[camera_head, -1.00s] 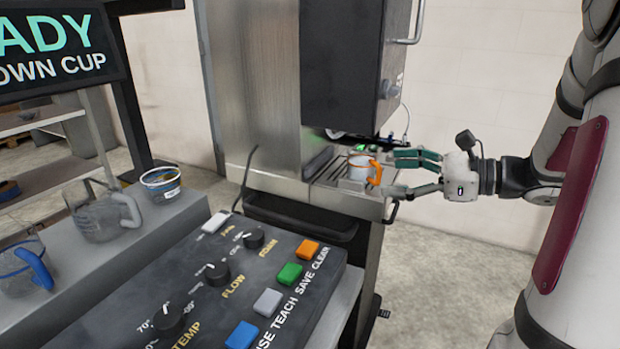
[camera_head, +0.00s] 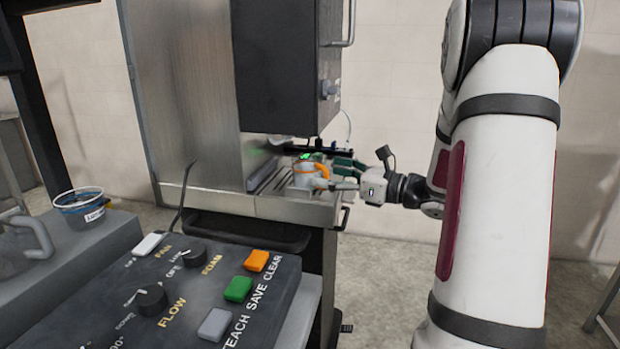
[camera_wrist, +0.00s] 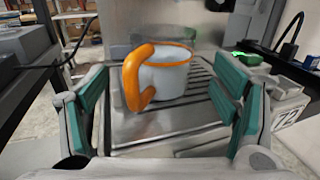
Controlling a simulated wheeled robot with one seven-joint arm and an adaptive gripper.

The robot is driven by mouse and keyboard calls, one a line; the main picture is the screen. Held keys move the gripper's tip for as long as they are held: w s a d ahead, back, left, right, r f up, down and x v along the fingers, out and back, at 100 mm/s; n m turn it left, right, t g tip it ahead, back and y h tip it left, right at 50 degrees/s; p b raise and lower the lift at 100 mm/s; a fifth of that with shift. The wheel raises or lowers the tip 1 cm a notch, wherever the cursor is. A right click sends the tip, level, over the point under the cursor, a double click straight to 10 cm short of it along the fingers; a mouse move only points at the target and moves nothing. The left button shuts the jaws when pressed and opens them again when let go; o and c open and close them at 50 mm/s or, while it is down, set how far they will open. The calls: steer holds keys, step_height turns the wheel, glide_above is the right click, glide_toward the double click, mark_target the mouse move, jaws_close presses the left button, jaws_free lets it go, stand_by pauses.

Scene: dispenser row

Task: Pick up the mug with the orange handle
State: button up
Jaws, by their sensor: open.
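The mug with the orange handle (camera_wrist: 168,78) is white-grey with an orange rim. It stands upright on the slatted drip tray of the dispenser. In the wrist view its orange handle (camera_wrist: 133,78) points toward my gripper and a little left. The mug also shows in the head view (camera_head: 306,174). My gripper (camera_head: 342,174) is open and level with the mug, close on its right side in the head view. In the wrist view the green-padded fingers of my gripper (camera_wrist: 165,112) stand wide apart, with the mug ahead between them and clear space on both sides.
The drip tray (camera_head: 265,205) sits under the dark dispenser housing (camera_head: 284,70). A clear container (camera_wrist: 160,38) stands behind the mug. A block marked 72 (camera_wrist: 289,108) is close by my right finger.

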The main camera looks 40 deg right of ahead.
mark_target(312, 168)
steer(key=shift+b+x, duration=0.65)
steer(key=shift+x, duration=2)
steer(key=shift+d+f, duration=0.1)
steer(key=c, duration=1.4)
steer(key=shift+c, duration=0.9)
